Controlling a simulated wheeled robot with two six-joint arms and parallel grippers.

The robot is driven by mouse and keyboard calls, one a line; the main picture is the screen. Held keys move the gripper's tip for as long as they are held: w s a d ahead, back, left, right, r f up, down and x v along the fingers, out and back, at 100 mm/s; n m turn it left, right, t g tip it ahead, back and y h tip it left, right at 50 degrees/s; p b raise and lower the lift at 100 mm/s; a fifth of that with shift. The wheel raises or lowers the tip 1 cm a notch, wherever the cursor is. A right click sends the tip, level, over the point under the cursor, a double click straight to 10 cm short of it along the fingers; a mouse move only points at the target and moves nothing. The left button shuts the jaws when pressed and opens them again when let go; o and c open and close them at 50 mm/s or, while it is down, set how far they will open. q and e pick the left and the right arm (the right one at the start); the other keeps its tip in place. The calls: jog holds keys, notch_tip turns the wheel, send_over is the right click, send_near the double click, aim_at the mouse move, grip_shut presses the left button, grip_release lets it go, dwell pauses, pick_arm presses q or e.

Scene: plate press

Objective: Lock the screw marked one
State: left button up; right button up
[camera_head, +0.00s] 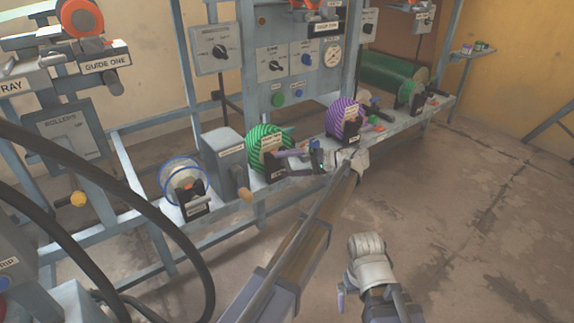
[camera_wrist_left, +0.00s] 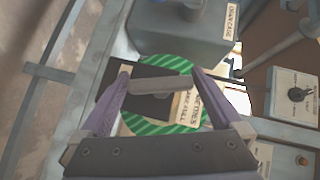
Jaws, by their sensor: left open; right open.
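My left gripper (camera_head: 292,156) is at the front of the green-striped spool (camera_head: 262,142) on the rack's shelf. In the left wrist view, my left gripper (camera_wrist_left: 158,88) is open, with its purple fingers on either side of a short grey bar (camera_wrist_left: 160,86). The bar sits on a dark bracket (camera_wrist_left: 112,98) in front of the green-striped spool (camera_wrist_left: 150,126). I cannot tell whether the fingers touch the bar. No mark reading "one" is legible on a screw, so I cannot tell which screw it is. My right gripper (camera_head: 352,290) is open and empty, low over the floor.
A grey crank box (camera_head: 225,160) and a blue-rimmed reel (camera_head: 184,185) stand left of the green-striped spool. A purple-striped spool (camera_head: 344,118) and a green roller (camera_head: 390,78) stand to its right. Black hoses (camera_head: 150,215) cross the left foreground. The floor at right is clear.

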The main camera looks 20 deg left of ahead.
pick_arm(q)
jog(key=p+v, duration=0.1)
jog(key=v, duration=0.6)
jog(key=shift+d+p, duration=0.35)
jog(key=shift+d, duration=0.05)
jog(key=shift+r, duration=0.1)
